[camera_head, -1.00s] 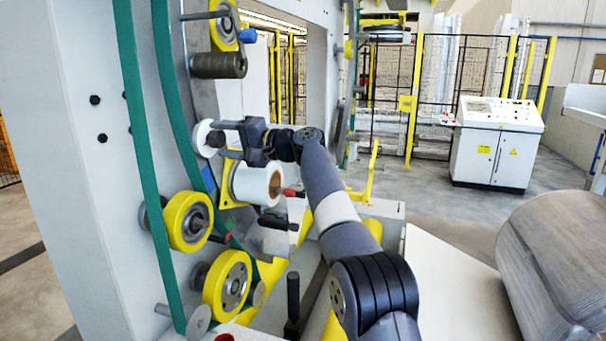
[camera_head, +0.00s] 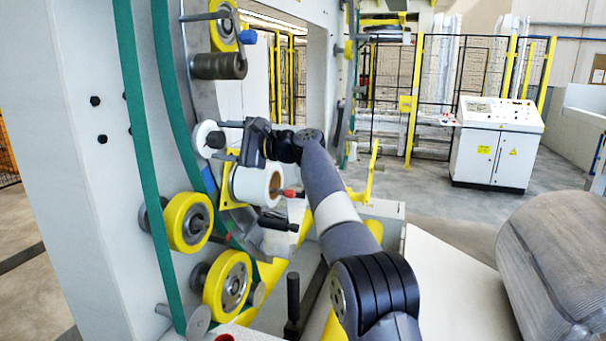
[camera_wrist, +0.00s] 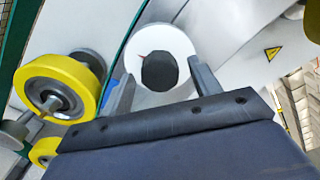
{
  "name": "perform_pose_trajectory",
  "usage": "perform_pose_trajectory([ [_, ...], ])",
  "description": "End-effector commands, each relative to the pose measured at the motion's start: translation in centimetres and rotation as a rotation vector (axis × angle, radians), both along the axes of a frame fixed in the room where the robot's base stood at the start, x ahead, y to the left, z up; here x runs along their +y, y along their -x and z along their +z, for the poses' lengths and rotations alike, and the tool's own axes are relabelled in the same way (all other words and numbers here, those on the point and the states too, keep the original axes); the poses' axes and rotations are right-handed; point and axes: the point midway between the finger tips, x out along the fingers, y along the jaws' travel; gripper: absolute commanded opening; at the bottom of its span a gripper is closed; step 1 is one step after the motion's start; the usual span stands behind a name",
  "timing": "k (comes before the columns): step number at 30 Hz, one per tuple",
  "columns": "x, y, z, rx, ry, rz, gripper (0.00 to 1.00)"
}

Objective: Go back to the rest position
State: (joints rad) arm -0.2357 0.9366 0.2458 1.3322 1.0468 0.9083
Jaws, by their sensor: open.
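My gripper (camera_head: 228,141) is open, with its two fingers apart and pointing left towards the wrapping machine. In the wrist view my gripper (camera_wrist: 155,90) shows one finger on each side of a white disc with a dark round hub (camera_wrist: 159,72). No object is held between the fingers. In the head view the white disc (camera_head: 204,133) is at the fingertips, partly covered by them. I cannot tell whether the fingers touch it. A white film roll (camera_head: 250,184) sits just below my gripper on a yellow bracket.
Yellow wheels (camera_head: 188,221) and green belts (camera_head: 140,140) are on the machine's frame (camera_head: 75,200) at left. A dark roller (camera_head: 218,66) is above my gripper. A large wrapped coil (camera_head: 560,260) lies at right. A white control console (camera_head: 497,142) stands behind, before a fence.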

Motion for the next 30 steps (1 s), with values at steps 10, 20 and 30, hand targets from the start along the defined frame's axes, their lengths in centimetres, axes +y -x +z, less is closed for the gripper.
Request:
perform_pose_trajectory([
  [10,0.0,0.0,0.0,0.051,-0.018,0.0,0.59],
  [20,-0.2,0.1,0.4,0.039,-0.016,-0.005,0.59],
  [30,-2.2,0.7,3.6,-0.057,0.003,-0.052,0.59],
])
